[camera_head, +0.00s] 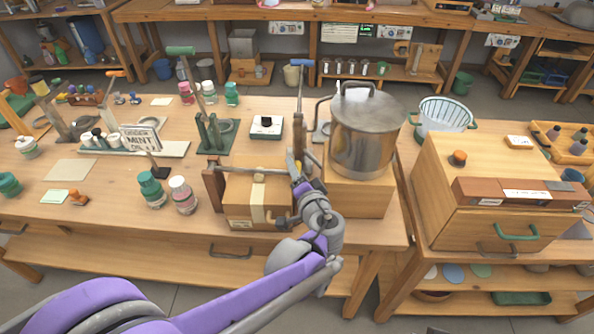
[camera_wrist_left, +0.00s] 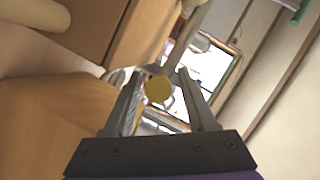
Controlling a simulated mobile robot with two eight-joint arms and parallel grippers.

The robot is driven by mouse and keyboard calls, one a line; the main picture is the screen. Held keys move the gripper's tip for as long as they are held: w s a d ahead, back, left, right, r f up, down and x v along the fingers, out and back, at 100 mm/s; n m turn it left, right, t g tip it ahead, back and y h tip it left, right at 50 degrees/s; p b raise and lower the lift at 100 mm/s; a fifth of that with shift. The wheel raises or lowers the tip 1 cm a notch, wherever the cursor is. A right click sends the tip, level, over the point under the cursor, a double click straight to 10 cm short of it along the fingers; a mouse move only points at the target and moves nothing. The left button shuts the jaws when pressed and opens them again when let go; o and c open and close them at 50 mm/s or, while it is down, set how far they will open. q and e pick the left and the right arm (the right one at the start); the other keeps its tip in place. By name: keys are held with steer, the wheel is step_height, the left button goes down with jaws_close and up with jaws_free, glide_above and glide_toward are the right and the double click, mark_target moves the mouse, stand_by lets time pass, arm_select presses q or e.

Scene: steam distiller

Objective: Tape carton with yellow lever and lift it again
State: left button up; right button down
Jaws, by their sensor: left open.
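The carton (camera_head: 242,206) is a brown box with a pale strip down its front, set between wooden uprights at the table's front edge. My left gripper (camera_head: 299,186) is at the carton's right end, beside the pot's wooden stand. In the left wrist view, a round yellow end (camera_wrist_left: 158,89), apparently the lever's, shows between the two open fingers. A grey rod runs up behind it. I cannot tell whether the fingers touch it. In the head view my gripper and arm hide much of this spot. My right gripper is not in view.
A large metal pot (camera_head: 364,128) stands on a wooden block (camera_head: 358,190) right of the carton. Jars (camera_head: 183,195) stand to the left. A wooden drawer cabinet (camera_head: 480,225) is at the right. The table's front left is mostly clear.

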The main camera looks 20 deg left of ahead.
arm_select(q)
jaws_close()
stand_by(0.3)
stand_by(1.2)
